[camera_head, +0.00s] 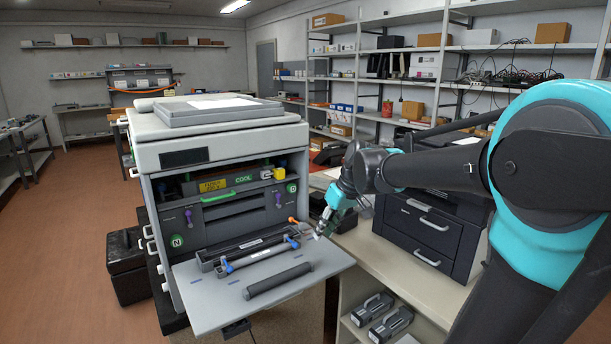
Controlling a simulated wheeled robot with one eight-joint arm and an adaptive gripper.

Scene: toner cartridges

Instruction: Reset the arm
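My arm reaches in from the right, and my gripper (318,235) hangs over the right edge of the copier's open front door. Its fingers are too small here to show whether they are apart or closed. The copier (215,140) stands at centre left with its inner front exposed. On the open door (210,300) lie a dark unit with blue ends (258,255) and, in front of it, a dark grey cylinder (279,281). My gripper is beside the blue-ended unit, to its right, with no clear contact visible.
A dark printer (425,235) sits on the light counter (385,268) right of the copier, below my arm. Dark cartridges (390,324) lie on the shelf underneath. A black case (126,265) stands on the floor left of the copier. Floor further left is free.

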